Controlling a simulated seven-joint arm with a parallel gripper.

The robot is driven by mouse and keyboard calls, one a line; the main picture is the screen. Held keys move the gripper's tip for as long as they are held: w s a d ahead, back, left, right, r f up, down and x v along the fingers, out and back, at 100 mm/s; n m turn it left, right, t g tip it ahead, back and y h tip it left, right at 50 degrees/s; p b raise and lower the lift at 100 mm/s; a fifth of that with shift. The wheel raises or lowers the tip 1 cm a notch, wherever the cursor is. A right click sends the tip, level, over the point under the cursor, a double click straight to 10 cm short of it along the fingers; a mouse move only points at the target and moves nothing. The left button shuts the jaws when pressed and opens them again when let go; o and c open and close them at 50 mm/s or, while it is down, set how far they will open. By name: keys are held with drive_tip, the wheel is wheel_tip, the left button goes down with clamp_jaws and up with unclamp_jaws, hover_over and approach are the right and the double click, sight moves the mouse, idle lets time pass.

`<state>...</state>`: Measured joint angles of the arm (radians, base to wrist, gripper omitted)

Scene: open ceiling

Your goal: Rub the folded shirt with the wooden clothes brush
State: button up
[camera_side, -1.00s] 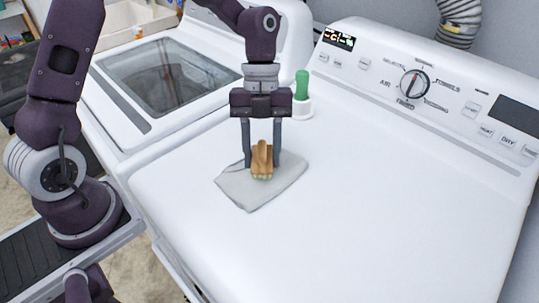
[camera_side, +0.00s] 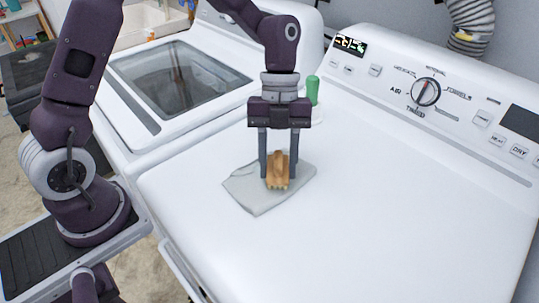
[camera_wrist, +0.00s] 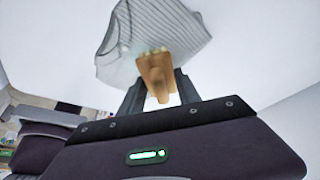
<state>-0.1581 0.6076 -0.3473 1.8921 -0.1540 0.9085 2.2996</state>
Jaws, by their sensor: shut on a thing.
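The wooden clothes brush (camera_side: 277,172) is upright between the fingers of my gripper (camera_side: 278,172), which is shut on it. Its pale bristles point down at the folded shirt (camera_side: 247,190), a light grey cloth lying flat on the white machine top. The brush is over the shirt and looks to be touching it, though the contact is hard to make out. In the wrist view the brush (camera_wrist: 157,72) shows between the fingers, with its bristle end against the striped shirt (camera_wrist: 125,50).
A green-capped white container (camera_side: 313,90) stands behind my gripper. The dryer's control panel (camera_side: 455,100) rises at the back right. A washer with a glass lid (camera_side: 175,75) is at the left. The white top (camera_side: 390,190) right of the shirt is clear.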

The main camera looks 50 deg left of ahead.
sight(259, 166)
drive_tip(key=shift+d, duration=0.5)
drive_tip(key=shift+a, duration=3.35)
drive_tip(key=shift+s+d+r, duration=0.1)
drive_tip(key=shift+d, duration=3.25)
drive_tip(key=shift+r, duration=4)
